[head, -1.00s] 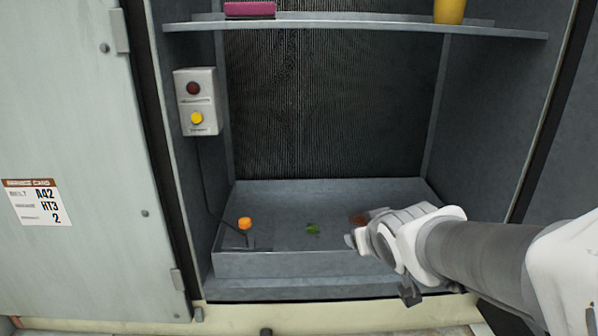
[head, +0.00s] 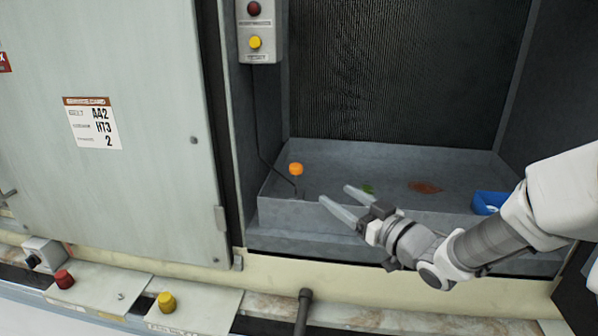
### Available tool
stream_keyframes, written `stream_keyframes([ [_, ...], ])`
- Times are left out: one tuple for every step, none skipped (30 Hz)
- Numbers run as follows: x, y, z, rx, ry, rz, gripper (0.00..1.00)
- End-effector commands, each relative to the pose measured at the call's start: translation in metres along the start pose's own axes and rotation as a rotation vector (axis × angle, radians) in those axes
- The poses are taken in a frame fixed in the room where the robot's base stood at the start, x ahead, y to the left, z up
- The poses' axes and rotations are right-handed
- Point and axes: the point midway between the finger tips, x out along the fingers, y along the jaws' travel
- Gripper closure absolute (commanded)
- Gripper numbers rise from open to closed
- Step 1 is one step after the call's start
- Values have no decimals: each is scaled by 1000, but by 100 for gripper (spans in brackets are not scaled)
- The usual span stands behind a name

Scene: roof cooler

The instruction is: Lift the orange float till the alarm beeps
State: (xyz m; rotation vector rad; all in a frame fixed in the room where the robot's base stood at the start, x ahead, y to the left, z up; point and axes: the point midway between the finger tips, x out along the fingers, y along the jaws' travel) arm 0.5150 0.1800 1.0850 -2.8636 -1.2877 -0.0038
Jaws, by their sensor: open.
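The orange float (head: 296,169) is a small ball on a thin dark stem in the left front corner of the grey tray (head: 330,215). My gripper (head: 334,202) is open and empty, in front of the tray and to the right of the float. Its two fingers point left, toward the float, and I see no contact with it. The alarm box (head: 260,28) hangs on the left inner wall, with a dark red lamp (head: 254,8) above a yellow button (head: 255,42). A cable runs from the box down toward the float. The lamp looks unlit.
A green leaf (head: 369,189), a brown-red leaf (head: 425,187) and a blue container (head: 488,202) are in the tray. The tray's front wall is a low edge. A cabinet door (head: 130,140) stands at left. Red (head: 64,279) and yellow (head: 166,302) knobs and a dark pipe (head: 302,310) are below.

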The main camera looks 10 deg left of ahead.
Motion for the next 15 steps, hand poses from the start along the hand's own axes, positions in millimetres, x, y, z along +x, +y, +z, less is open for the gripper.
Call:
stream_keyframes([
  [7,-1,0,1,1,-3,28],
  [12,-1,0,0,0,-3,28],
  [20,-1,0,-1,1,-3,28],
  [25,-1,0,0,1,-2,28],
  [32,-1,1,0,0,-2,28],
  [41,-1,1,0,1,-3,28],
  [48,-1,1,1,0,-2,28],
  [54,-2,1,2,0,-3,28],
  [63,-1,1,1,0,-3,28],
  [70,-1,1,1,0,-2,28],
  [76,-1,1,1,0,-2,28],
  [85,-1,1,0,-1,-1,28],
  [92,-1,1,0,0,-1,28],
  [98,-1,1,1,-1,-1,28],
  [106,-1,1,1,0,-1,28],
])
